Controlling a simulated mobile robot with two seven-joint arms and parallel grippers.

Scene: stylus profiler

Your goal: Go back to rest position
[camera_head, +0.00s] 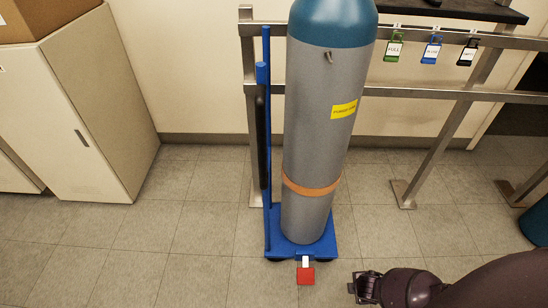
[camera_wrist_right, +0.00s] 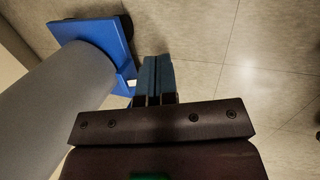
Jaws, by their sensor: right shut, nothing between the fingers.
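My right gripper (camera_head: 356,287) comes in from the lower right in the head view. It is low, to the right of the red pedal (camera_head: 305,275) at the front of the blue cart (camera_head: 326,240), and apart from it. In the right wrist view its two blue-grey fingers (camera_wrist_right: 154,80) are together with nothing between them. A tall grey gas cylinder (camera_head: 318,120) with a blue top and an orange band stands upright on the cart. The cylinder also shows at the left of the right wrist view (camera_wrist_right: 55,105). My left gripper is out of view.
A metal rail frame (camera_head: 430,95) stands behind the cylinder, with green, blue and black tags (camera_head: 432,52) hanging from it. A beige cabinet (camera_head: 95,110) with a cardboard box (camera_head: 40,15) on top is at the left. The tiled floor at front left is clear.

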